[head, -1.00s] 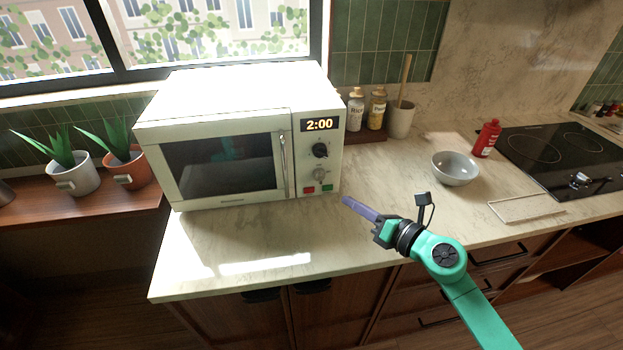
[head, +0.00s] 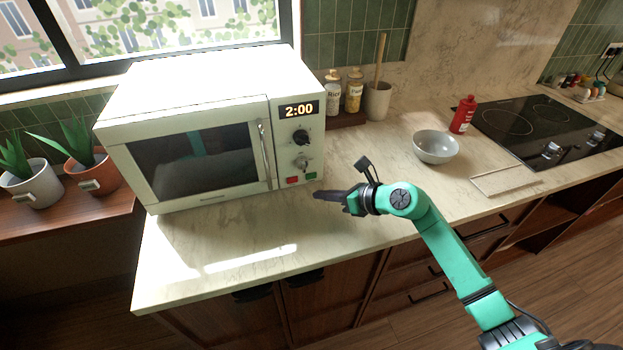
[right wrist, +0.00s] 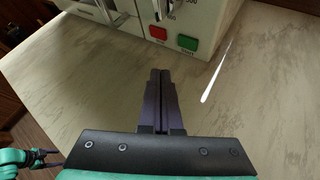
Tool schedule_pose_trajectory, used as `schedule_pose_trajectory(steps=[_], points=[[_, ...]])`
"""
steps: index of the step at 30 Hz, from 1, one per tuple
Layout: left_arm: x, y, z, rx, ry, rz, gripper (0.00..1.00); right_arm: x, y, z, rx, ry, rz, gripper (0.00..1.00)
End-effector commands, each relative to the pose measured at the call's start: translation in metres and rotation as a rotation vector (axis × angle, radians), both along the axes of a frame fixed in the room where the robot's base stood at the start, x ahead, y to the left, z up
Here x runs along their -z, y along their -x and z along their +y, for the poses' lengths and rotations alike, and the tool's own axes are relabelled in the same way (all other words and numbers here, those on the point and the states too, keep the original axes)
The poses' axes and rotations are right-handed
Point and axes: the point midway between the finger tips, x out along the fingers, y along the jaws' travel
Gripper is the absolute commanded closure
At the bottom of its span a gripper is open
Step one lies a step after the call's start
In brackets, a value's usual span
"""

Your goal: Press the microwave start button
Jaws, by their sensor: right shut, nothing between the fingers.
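The white microwave (head: 190,75) stands on the counter with its door shut and its display (head: 299,110) reading 2:00. In the right wrist view the green button (right wrist: 188,44) is labelled START, right of the red button (right wrist: 158,38). My right gripper (head: 318,195) is shut and empty, just in front of and below the buttons, apart from the panel. In the right wrist view its fingertips (right wrist: 160,72) point toward the panel, below the red button.
A grey bowl (head: 436,147), a red bottle (head: 463,115) and a black cooktop (head: 545,130) are to the right. Two jars and a utensil crock (head: 378,101) stand behind. Potted plants (head: 92,175) sit at left. The counter (head: 215,245) before the microwave is clear.

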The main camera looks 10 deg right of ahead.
Motion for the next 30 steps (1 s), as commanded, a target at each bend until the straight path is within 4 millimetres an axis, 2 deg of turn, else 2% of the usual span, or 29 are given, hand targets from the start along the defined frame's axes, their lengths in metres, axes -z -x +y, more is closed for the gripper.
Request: schedule_pose_trajectory(steps=[3,9,30], points=[[0.01,-0.001,0.001,0.0,-0.001,-0.001,0.26,0.002,-0.018,0.002,-0.001,-0.002,-0.003,1.0],[0.017,-0.001,0.002,0.001,-0.003,-0.002,0.26,0.001,-0.035,0.003,-0.002,-0.001,-0.001,1.0],[0.016,-0.002,0.003,0.0,-0.003,-0.004,0.26,-0.001,-0.037,0.003,-0.002,-0.002,-0.001,1.0]])
